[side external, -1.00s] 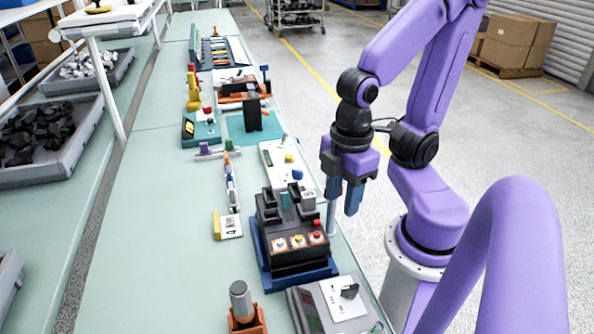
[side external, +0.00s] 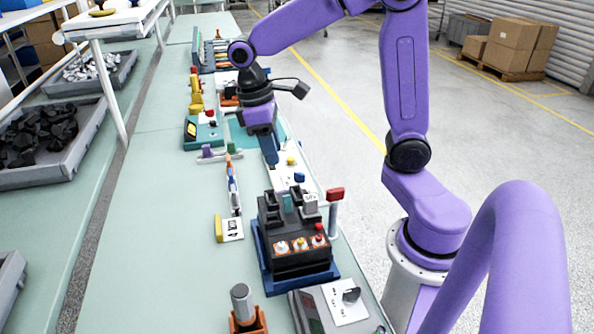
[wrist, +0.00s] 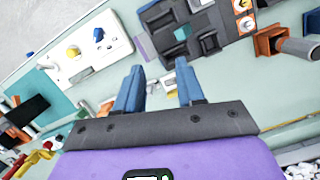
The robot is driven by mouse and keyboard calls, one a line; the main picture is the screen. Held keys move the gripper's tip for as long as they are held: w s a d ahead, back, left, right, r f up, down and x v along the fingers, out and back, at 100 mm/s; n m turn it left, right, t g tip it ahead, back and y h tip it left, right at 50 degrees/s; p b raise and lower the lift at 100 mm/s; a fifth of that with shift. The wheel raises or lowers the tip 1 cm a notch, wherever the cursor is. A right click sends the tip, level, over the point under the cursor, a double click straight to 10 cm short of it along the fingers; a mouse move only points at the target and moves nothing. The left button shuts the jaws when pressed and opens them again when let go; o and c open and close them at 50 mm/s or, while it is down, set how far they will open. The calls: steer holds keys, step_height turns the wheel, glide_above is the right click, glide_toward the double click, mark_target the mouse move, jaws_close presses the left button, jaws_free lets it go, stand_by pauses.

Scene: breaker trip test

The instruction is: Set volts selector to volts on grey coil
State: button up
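A grey box (side external: 312,311) at the bottom right of the side view has a white dial plate (side external: 338,310) with a black knob (side external: 351,295); it looks like the volts selector, but its marks are too small to read. The black breaker unit (side external: 290,262) stands behind it on a blue base. A small light grey block with a print (side external: 310,198) sits on its top, perhaps the grey coil; I cannot read it. My gripper (side external: 271,160) points down over the bench beyond the unit, near the white panel. In the wrist view its blue fingers (wrist: 160,80) are apart with nothing between.
The white panel (side external: 279,175) carries yellow and blue knobs. A red-topped post (side external: 334,210) stands right of the breaker unit. A printed card (side external: 231,229) lies left of it. An orange holder with a grey cylinder (side external: 241,303) stands in front.

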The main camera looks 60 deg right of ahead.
steer(key=w+d+m+g, duration=0.1)
steer(key=w+d+m, duration=0.2)
steer(key=w+d, duration=0.4)
steer(key=m+g+y, duration=0.1)
steer(key=m+g, duration=0.1)
steer(key=m, duration=0.1)
glide_toward(298, 173)
steer(key=x, duration=0.9)
jaws_close()
